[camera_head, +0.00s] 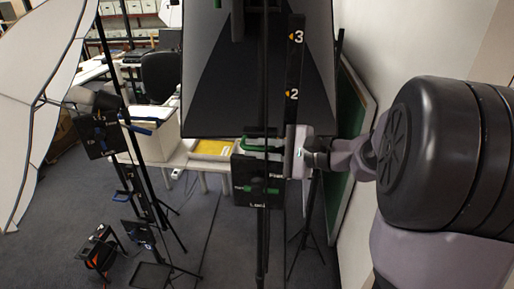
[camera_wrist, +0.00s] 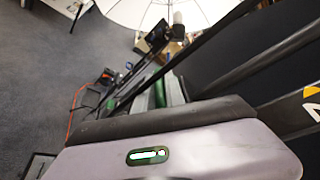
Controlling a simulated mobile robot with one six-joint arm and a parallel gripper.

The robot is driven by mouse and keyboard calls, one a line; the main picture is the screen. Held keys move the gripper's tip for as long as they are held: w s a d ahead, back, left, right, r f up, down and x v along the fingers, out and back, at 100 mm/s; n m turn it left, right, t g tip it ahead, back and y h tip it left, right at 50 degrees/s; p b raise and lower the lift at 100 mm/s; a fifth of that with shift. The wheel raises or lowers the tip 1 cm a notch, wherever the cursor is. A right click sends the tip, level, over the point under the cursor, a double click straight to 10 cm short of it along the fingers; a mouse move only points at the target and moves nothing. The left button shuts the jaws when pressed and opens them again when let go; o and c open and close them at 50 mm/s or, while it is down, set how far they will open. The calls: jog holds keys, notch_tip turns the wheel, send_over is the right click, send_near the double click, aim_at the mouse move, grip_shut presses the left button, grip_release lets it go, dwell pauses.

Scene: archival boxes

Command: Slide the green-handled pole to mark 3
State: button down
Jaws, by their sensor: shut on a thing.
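The green-handled pole is a dark upright stand at the centre of the head view, with its green handle (camera_head: 258,149) just below mark 2. A black scale strip (camera_head: 294,65) beside it shows mark 3 (camera_head: 296,37) near the top and mark 2 (camera_head: 292,95) lower down. My gripper (camera_head: 284,148) reaches in from the right at handle height and is shut on the green handle. In the wrist view the green handle (camera_wrist: 160,92) shows partly between the fingers, and part of a yellow-marked numeral (camera_wrist: 312,104) is at the right edge. The fingertips are partly hidden.
A large black softbox (camera_head: 215,80) hangs close behind the pole. A small labelled panel (camera_head: 257,182) sits just under the handle. A second stand with a blue handle (camera_head: 139,129) and a white umbrella (camera_head: 38,65) are at left. A green board (camera_head: 352,125) leans on the right wall.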

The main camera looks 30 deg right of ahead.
jog(key=shift+f, duration=0.1)
notch_tip(320, 180, up, 25)
jog(key=p, duration=1)
jog(key=shift+p, duration=0.35)
jog(key=c, duration=1.8)
grip_release()
jog(key=o, duration=0.4)
jog(key=shift+w+a, duration=0.1)
jog(key=shift+c, duration=0.2)
jog(key=b+v, duration=0.2)
jog(key=v, duration=1.5)
jog(key=shift+f, duration=0.15)
